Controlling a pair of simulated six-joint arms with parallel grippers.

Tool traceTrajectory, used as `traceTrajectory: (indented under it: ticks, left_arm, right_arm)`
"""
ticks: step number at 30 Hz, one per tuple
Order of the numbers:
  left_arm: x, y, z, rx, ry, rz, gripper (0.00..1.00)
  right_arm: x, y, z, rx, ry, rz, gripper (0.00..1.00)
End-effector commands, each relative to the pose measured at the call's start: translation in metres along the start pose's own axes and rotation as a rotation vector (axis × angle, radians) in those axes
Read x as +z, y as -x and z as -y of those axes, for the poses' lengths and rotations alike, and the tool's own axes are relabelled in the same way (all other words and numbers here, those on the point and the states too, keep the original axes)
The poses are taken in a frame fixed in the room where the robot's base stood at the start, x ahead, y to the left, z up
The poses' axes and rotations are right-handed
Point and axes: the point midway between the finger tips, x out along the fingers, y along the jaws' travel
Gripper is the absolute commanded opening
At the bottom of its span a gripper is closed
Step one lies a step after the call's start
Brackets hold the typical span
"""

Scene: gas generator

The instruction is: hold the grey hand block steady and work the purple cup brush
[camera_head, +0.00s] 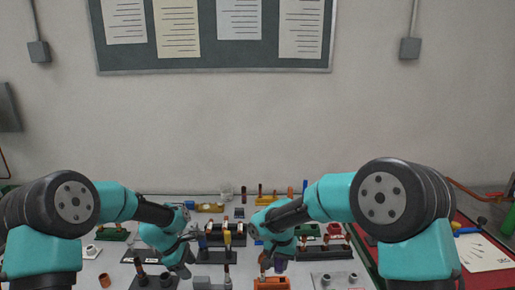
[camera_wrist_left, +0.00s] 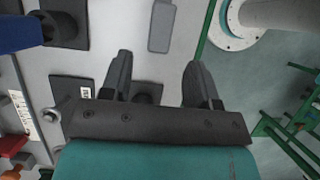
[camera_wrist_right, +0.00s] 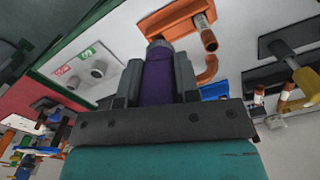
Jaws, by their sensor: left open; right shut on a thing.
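The purple cup brush (camera_wrist_right: 158,80) is between the fingers of my right gripper (camera_wrist_right: 158,68), which is shut on it; its grey end points past the fingertips. In the head view the purple brush (camera_head: 281,265) shows small below my right gripper (camera_head: 274,261). My left gripper (camera_wrist_left: 157,68) is open with nothing between its fingers. A plain grey block (camera_wrist_left: 161,26), which looks like the hand block, lies on the table beyond the left fingertips, apart from them. In the head view a grey block (camera_head: 212,284) shows at the table's front edge.
An orange block with copper-coloured tubes (camera_wrist_right: 192,38) lies close to the brush. A white plate with red and green labels (camera_wrist_right: 100,60) is to its left. Several dark stands with coloured parts crowd the table. A green frame (camera_wrist_left: 280,130) is right of my left gripper.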

Motion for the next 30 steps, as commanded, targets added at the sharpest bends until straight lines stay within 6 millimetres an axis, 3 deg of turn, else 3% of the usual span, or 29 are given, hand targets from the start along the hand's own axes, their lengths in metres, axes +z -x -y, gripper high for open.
traceTrajectory:
  ticks: [18, 30]
  left_arm:
    - [0.0, -0.069, 0.0, -0.001, 0.0, 0.0, 0.55]
    - [0.0, -0.078, 0.0, 0.0, 0.0, 0.0, 0.55]
  right_arm:
    - [0.0, 0.0, 0.0, 0.0, 0.0, 0.0, 0.06]
    - [0.0, 0.0, 0.0, 0.0, 0.0, 0.0, 0.06]
